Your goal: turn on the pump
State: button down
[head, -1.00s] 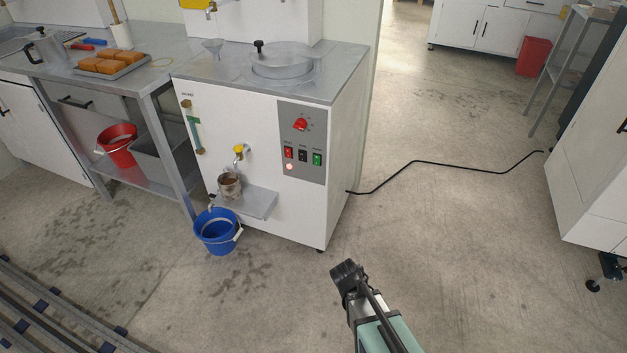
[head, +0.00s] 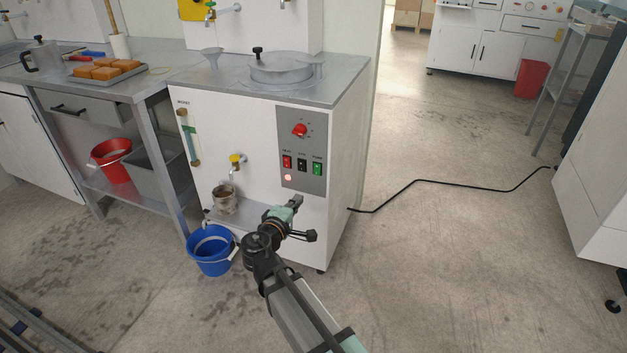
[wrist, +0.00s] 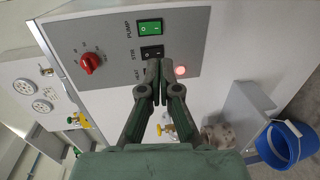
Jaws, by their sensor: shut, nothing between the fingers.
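The pump switch (head: 317,169) is a green rocker at the right of the row on the grey control panel (head: 289,116). In the wrist view the green switch (wrist: 150,28) sits under the label PUMP. My gripper (head: 298,201) is shut and empty, just below the panel in the head view. In the wrist view my gripper (wrist: 154,66) has its fingertips over the panel, overlapping the lower part of the black STIR switch (wrist: 152,52). I cannot tell whether they touch the panel. The red HEAT switch (head: 287,162) is hidden behind the fingers in the wrist view.
A red knob (head: 299,130) is above the switches, and a red lamp (head: 288,178) glows below. A yellow-handled tap (head: 236,160) is over a metal pot (head: 225,198). A blue bucket (head: 211,250) stands on the floor. A black cable (head: 450,182) runs right.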

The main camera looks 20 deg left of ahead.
aim_at(316, 174)
jog(key=shift+a+r, duration=0.15)
jog(key=w+b, duration=0.1)
jog(key=w, duration=0.3)
jog(key=w+f+b, duration=0.1)
jog(key=w, duration=0.9)
jog(key=shift+f+b, duration=0.4)
jog(key=shift+f, duration=0.1)
